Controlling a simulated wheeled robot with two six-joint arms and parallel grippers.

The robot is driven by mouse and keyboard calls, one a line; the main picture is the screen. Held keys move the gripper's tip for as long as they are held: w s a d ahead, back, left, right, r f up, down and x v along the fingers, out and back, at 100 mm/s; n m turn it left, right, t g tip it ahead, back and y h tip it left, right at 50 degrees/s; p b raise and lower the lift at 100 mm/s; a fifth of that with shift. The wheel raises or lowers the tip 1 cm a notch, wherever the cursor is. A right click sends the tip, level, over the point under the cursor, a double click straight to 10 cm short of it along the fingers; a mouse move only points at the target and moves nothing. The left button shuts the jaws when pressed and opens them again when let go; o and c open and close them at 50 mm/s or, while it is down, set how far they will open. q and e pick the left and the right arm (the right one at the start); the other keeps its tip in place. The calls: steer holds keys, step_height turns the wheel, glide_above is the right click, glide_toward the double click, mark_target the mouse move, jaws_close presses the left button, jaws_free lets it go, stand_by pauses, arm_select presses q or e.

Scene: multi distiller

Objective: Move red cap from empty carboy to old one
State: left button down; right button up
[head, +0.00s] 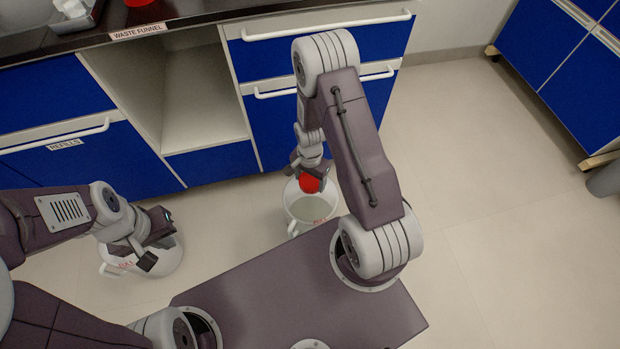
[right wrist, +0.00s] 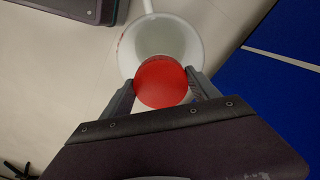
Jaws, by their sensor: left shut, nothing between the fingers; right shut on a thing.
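The red cap (head: 309,184) is held between the fingers of my right gripper (head: 308,172). In the right wrist view, the red cap (right wrist: 161,82) sits between both fingertips. It overlaps the near rim of a white carboy (right wrist: 165,38), whose wide round top shows no cap on it. The same carboy (head: 312,207) stands on the floor below my right gripper in the head view. I cannot tell whether the cap touches it. A second white carboy (head: 168,262) stands on the floor to the left. My left gripper (head: 155,240) is shut and empty above it, hiding part of its top.
Blue cabinets with white handles (head: 325,27) stand behind the carboys, with an open shelf niche (head: 203,100) between them. A dark counter (head: 190,12) carries a WASTE FUNNEL label. Clear floor (head: 500,200) lies to the right, with another blue cabinet at the far right.

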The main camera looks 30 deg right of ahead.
steer(key=shift+f+b, duration=0.8)
steer(key=shift+f, duration=0.45)
stand_by(0.5)
steer(key=o, duration=1.4)
steer(key=shift+r, duration=0.1)
step_height(320, 180, up, 9)
steer(key=p, duration=0.5)
steer(key=shift+a, duration=0.1)
